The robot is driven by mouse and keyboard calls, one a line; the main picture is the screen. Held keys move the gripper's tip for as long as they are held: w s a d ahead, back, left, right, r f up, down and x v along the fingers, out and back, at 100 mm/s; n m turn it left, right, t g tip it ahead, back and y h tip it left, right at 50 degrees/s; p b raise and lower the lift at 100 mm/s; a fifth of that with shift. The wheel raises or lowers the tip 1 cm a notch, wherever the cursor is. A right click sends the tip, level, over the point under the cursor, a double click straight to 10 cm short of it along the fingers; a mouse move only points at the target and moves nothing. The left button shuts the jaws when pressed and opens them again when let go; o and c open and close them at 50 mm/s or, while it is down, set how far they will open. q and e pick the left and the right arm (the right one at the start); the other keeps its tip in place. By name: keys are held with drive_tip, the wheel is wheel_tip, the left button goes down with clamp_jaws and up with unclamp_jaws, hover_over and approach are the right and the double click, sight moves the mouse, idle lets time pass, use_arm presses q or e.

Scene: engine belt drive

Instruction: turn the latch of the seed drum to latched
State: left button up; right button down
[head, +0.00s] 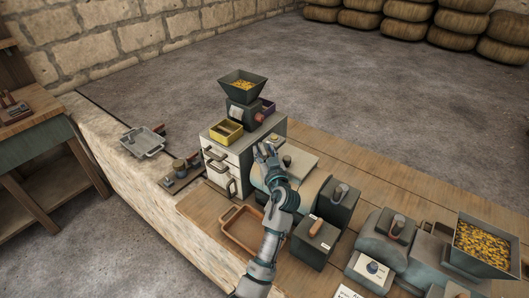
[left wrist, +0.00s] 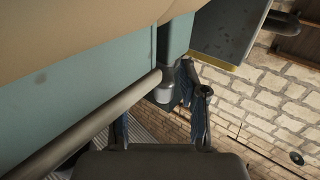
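My left gripper (head: 266,151) is over the bench beside a rounded grey housing (head: 311,184), which may be the seed drum. In the left wrist view its dark fingers (left wrist: 163,112) stand apart. A grey post with a collar (left wrist: 168,88) shows close to and between them, and a grey rod (left wrist: 92,124) slants up to it across a pale teal surface (left wrist: 80,70). I cannot tell whether the post is the latch, how it is turned, or whether the fingers touch it. The gripper and arm hide part of the housing. My right gripper is not in view.
A hopper of yellow grain (head: 242,84) stands on a machine behind the gripper, with a yellow tray (head: 226,131) and white drawers (head: 217,166) beside it. An empty wooden tray (head: 240,229) lies left of my arm. Dark boxes (head: 315,240) with handles and another grain hopper (head: 484,242) crowd the right.

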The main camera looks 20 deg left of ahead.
use_arm(q)
drive_tip(key=v, duration=0.7)
drive_tip(key=shift+s+d, duration=0.15)
drive_tip(key=shift+d, duration=0.1)
